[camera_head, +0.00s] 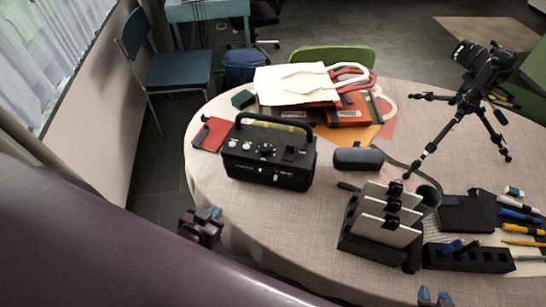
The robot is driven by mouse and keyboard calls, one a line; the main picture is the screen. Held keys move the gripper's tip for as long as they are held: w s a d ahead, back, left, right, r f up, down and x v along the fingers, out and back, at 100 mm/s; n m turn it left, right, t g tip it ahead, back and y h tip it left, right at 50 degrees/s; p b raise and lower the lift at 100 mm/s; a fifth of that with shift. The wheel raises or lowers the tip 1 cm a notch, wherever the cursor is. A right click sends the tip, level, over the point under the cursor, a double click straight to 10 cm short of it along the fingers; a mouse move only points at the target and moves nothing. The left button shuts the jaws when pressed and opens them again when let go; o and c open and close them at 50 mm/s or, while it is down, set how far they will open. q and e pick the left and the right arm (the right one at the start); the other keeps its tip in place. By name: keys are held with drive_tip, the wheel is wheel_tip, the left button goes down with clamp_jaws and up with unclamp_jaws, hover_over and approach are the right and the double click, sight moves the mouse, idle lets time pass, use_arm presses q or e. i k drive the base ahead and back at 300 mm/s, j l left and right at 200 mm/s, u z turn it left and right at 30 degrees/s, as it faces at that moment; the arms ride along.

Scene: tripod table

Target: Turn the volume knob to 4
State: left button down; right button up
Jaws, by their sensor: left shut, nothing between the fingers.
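A black box-shaped device (270,182) with a carry handle stands on the near left part of the table. A round dark knob (266,149) with pale marks around it sits on its top panel, beside two small pale knobs (240,145). The marks are too small to read, so I cannot tell the knob's setting or which knob is the volume. A small green light (261,169) glows on the front. My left gripper (215,212) is shut and empty, left of and below the device, apart from it. My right gripper (434,296) is at the bottom edge, fingertips apart, touching nothing visible.
A black rack (352,241) with upright pale cards stands right of the device. A dark case (358,159) lies between them and a camera tripod (468,100). Bags (290,85) lie behind the device. Pens (520,215) and a black holder (470,258) are at right. Bare tablecloth (285,225) lies in front.

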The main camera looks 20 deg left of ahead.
sight(265, 149)
drive_tip(key=k, duration=0.4)
drive_tip(key=k+u, duration=0.15)
drive_tip(key=u, duration=0.3)
drive_tip(key=k+u, duration=0.1)
drive_tip(key=u, duration=0.4)
drive_tip(key=l+u, duration=0.5)
drive_tip(key=u, duration=0.15)
drive_tip(key=k+l, duration=0.15)
drive_tip(key=l, duration=0.2)
